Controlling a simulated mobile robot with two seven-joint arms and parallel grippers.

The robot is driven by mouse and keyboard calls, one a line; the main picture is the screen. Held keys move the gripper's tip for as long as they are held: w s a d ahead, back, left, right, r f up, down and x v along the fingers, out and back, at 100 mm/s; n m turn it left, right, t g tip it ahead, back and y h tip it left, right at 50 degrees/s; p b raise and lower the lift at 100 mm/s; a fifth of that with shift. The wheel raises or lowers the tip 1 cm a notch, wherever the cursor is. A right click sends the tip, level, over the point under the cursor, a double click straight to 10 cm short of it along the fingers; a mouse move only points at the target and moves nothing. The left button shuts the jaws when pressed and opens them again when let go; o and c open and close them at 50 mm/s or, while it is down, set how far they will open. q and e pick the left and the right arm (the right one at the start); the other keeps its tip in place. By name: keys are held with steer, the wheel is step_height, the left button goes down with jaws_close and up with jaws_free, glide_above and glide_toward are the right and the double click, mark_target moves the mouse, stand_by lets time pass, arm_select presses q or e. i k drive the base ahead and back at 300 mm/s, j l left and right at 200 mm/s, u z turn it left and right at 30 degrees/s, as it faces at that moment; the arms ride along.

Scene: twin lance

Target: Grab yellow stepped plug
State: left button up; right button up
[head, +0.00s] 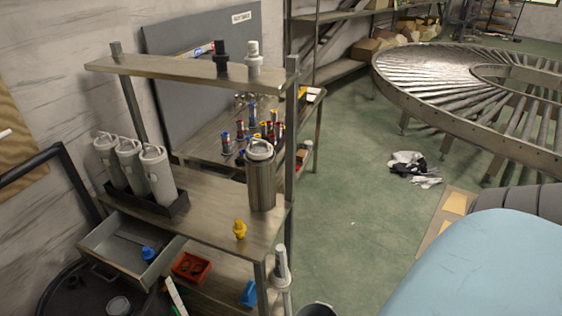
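The yellow stepped plug (240,229) stands upright on the middle board of the wooden shelf unit (228,216), near its front edge. It is small, with a wider lower part and a narrower top, and nothing covers it. A tall metal tumbler (261,178) stands just behind it and slightly right. Neither of my grippers shows in the head view.
Three white tumblers (158,174) stand in a dark tray at left. An open drawer (130,249) holds a blue plug (148,254). Below are a red bin (191,267) and a blue item (248,293). A post (290,150) rises at right; open floor (345,225) lies beyond.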

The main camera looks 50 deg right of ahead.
mark_target(240, 229)
steer(key=z, duration=1.1)
